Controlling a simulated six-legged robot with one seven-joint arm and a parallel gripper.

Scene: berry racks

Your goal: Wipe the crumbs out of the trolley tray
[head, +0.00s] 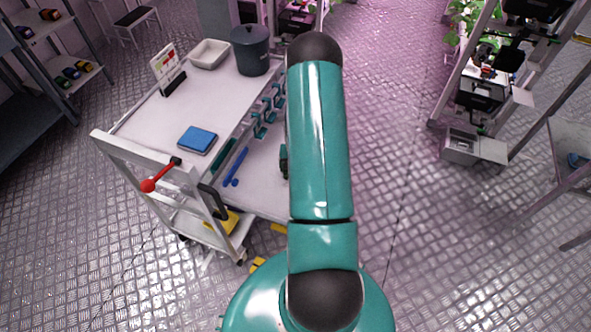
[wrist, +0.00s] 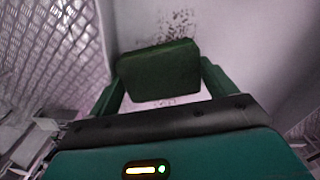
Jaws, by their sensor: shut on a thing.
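In the wrist view my gripper (wrist: 158,78) is shut on a dark green block (wrist: 158,70), which looks like a sponge or pad, held between its two green fingers. Dark crumbs (wrist: 174,24) lie scattered on the pale tray surface (wrist: 235,30), just beyond the block's far edge. I cannot tell whether the block touches the surface. In the head view my teal arm covers the gripper, the block and the crumbs. The trolley (head: 140,152) stands left of my arm, with a pale tray area (head: 262,185) partly hidden behind it.
The trolley's top holds a blue pad (head: 197,140), a white dish (head: 209,54), a dark lidded pot (head: 250,52) and a card stand (head: 167,70). A blue tool (head: 236,166) lies beside teal hooks (head: 262,118). A red-knobbed lever (head: 149,185) juts out. Open floor lies right of my arm.

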